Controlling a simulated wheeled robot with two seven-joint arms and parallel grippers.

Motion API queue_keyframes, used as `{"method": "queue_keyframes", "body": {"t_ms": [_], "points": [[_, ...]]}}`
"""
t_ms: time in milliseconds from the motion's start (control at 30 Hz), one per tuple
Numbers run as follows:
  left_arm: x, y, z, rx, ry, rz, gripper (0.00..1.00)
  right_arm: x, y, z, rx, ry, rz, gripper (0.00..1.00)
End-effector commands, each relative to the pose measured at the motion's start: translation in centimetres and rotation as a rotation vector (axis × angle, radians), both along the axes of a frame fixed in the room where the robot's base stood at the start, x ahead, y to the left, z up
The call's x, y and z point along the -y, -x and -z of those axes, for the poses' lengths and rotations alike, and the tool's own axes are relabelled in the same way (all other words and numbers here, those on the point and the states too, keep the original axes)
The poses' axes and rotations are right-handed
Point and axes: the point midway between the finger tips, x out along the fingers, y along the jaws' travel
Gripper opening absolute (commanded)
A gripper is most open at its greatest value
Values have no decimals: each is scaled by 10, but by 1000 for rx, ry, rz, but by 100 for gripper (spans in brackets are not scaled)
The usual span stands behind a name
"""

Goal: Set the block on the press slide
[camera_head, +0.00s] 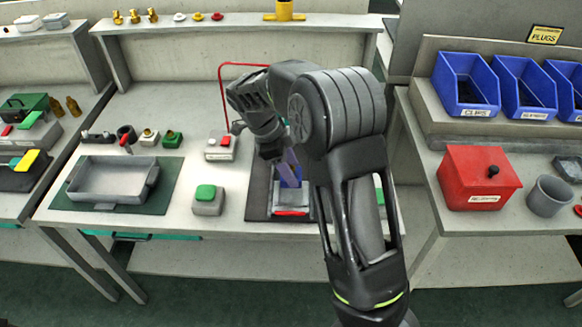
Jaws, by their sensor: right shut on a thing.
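The blue block (289,177) shows just under my right gripper (286,166), over the press at the middle of the bench. My right gripper is shut on the block, and its wrist and fingers hide much of it. The press slide (291,199) is a light grey piece with a red strip at its front, on a dark base (258,198). The block is above or at the rear of the slide; I cannot tell whether they touch. My right forearm hides the press's right side. My left gripper is not in view.
A grey tray (110,198) on a green mat lies to the left. A green-button box (208,199) stands just left of the press, and a red-button box (220,147) behind it. A red box (476,178) and blue bins (466,85) are on the right bench.

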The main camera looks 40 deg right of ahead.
Motion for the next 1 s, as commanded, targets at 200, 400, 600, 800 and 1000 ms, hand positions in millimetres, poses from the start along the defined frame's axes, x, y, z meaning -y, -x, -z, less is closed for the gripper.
{"method": "queue_keyframes", "body": {"t_ms": [200,400,600,800,1000], "points": [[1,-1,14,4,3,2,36,0,0,22,-1,1,-1,0],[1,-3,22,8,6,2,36,0,0,38,-1,0,-2,0],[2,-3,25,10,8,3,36,0,0,45,0,0,-1,0],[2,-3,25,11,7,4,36,0,0,45,0,0,-1,0],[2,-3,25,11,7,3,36,0,0,45,0,0,-1,0]]}}
